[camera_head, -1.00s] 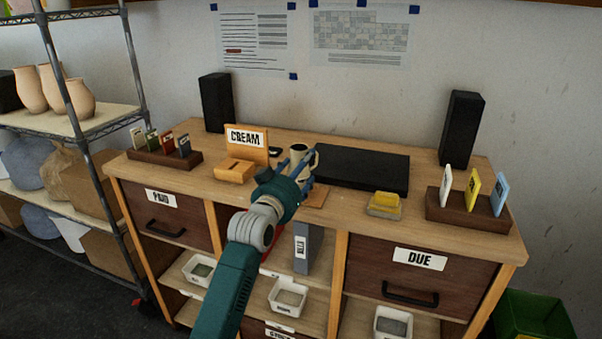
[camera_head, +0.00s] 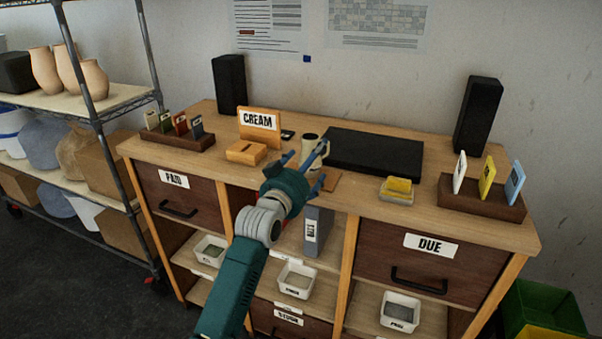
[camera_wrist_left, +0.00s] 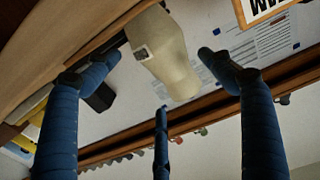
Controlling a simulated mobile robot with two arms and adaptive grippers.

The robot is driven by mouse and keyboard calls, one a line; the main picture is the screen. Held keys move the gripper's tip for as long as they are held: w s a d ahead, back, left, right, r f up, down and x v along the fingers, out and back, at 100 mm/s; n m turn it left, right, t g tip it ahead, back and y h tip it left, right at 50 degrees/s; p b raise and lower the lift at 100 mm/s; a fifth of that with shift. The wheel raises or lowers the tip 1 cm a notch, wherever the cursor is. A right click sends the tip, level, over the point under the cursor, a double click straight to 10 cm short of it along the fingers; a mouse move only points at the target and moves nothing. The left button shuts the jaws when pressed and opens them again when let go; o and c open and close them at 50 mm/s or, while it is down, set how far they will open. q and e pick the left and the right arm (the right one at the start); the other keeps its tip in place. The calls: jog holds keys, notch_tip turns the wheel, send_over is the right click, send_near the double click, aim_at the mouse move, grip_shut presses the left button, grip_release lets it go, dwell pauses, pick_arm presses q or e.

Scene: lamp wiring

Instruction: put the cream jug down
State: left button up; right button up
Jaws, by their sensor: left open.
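The cream jug (camera_head: 309,146) stands upright on the desk top, between the CREAM sign (camera_head: 259,121) and the flat black box. Its lower part is partly hidden by my left gripper (camera_head: 309,164). The gripper is open, its blue fingers spread just in front of the jug. In the left wrist view the jug (camera_wrist_left: 165,58) shows upside down beyond the spread fingers (camera_wrist_left: 158,75), with a small dark label on it. No finger appears closed on it. My right gripper is not in view.
The desk (camera_head: 355,190) also holds a black box (camera_head: 375,152), two speakers (camera_head: 478,115), a yellow block on a small tray (camera_head: 398,188) and card racks (camera_head: 480,197). A wooden block (camera_head: 246,152) sits before the CREAM sign. Shelves with vases stand at left.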

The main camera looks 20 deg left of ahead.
pick_arm(q)
jog(key=s+b, duration=0.1)
jog(key=s, duration=0.9)
jog(key=shift+a, duration=0.3)
notch_tip(320, 180, down, 26)
jog(key=s+g, duration=0.1)
jog(key=g, duration=0.4)
jog(key=s+f+g, duration=0.1)
jog(key=s+f, duration=0.3)
jog(key=f, duration=0.4)
jog(key=s+d+f+g, duration=0.1)
jog(key=s+f+g, duration=0.1)
jog(key=s+f, duration=0.35)
jog(key=s+f+g, duration=0.1)
jog(key=s+f, duration=0.1)
jog(key=f, duration=0.8)
jog(key=s+f+g, duration=0.2)
jog(key=s+f, duration=0.9)
jog(key=s, duration=0.1)
jog(key=s+f+g, duration=0.3)
jog(key=s+f, duration=0.3)
jog(key=s, duration=1)
jog(key=s+a+f+m+g+y, duration=0.1)
jog(key=s+f+g, duration=0.2)
jog(key=s, duration=1.4)
notch_tip(320, 180, down, 4)
jog(key=shift+f+m, duration=0.25)
jog(key=shift+m, duration=0.05)
